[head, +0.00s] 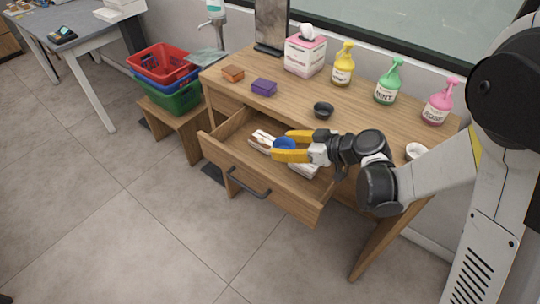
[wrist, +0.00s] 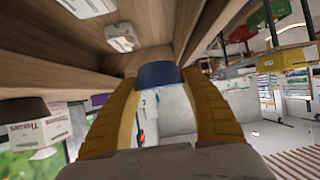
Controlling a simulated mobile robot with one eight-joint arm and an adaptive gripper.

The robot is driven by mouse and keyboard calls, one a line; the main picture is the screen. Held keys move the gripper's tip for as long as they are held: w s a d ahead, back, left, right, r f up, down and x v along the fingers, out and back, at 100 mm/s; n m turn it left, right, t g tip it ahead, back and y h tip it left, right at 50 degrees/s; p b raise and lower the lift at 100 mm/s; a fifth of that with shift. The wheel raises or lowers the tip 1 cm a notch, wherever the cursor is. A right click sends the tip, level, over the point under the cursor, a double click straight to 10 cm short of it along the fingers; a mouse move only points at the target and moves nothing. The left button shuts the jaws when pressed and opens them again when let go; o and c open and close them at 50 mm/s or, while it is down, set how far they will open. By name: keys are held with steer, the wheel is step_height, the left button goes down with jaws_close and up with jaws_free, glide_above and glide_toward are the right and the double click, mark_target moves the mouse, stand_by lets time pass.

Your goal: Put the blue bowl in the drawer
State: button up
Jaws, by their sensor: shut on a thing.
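The blue bowl (head: 285,144) is between the yellow fingers of my gripper (head: 291,146), over the open drawer (head: 258,182) in the head view. In the wrist view the bowl (wrist: 158,74) is held at the fingertips of my gripper (wrist: 158,84). My gripper is shut on it. The drawer is pulled out from the wooden desk and its dark handle (head: 247,184) faces the front. I cannot tell whether the bowl touches anything in the drawer.
White and brown boxes lie inside the drawer, including one (head: 262,140). On the desk (head: 290,98) stand a black bowl (head: 323,110), a white cup (head: 416,151), a tissue box (head: 305,54) and yellow (head: 342,68), green (head: 387,86) and pink (head: 438,105) bottles. Stacked baskets (head: 170,80) are left.

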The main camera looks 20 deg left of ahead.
steer(key=b+x, duration=0.1)
steer(key=x, duration=0.2)
steer(key=b+x, duration=0.1)
steer(key=x, duration=0.2)
steer(key=b+x, duration=0.1)
steer(key=x, duration=0.3)
steer(key=shift+w+d+f, duration=0.25)
steer(key=shift+w+f, duration=0.1)
steer(key=shift+f, duration=0.05)
step_height(320, 180, down, 4)
steer(key=shift+f+b, duration=0.1)
steer(key=shift+b, duration=1.05)
steer(key=shift+r, duration=0.25)
steer(key=shift+f, duration=0.55)
steer(key=o, duration=0.9)
steer(key=shift+s, duration=0.1)
steer(key=shift+c, duration=0.2)
steer(key=shift+d+f, duration=0.1)
